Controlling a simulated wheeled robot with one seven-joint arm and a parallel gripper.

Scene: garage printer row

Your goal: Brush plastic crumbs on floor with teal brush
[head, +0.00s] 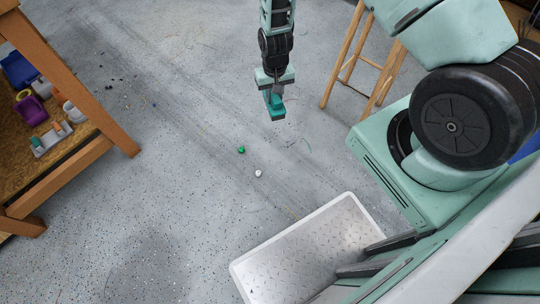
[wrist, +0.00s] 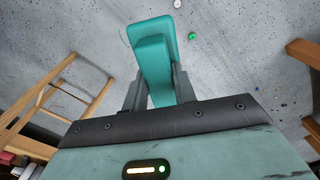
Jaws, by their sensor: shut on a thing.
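My gripper (head: 273,92) is shut on the teal brush (head: 275,105), which hangs below it above the floor. In the wrist view the teal brush (wrist: 153,60) sits between the fingers of my gripper (wrist: 158,88). A green crumb (head: 241,150) and a white crumb (head: 258,173) lie on the grey speckled floor, nearer in the head view than the brush. The wrist view also shows the green crumb (wrist: 192,36) and the white crumb (wrist: 177,4), the latter at the top edge. The brush's bristles cannot be made out.
A wooden stool (head: 345,60) stands right of my gripper. A wooden workbench (head: 75,80) with containers is at the left. Open floor lies between.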

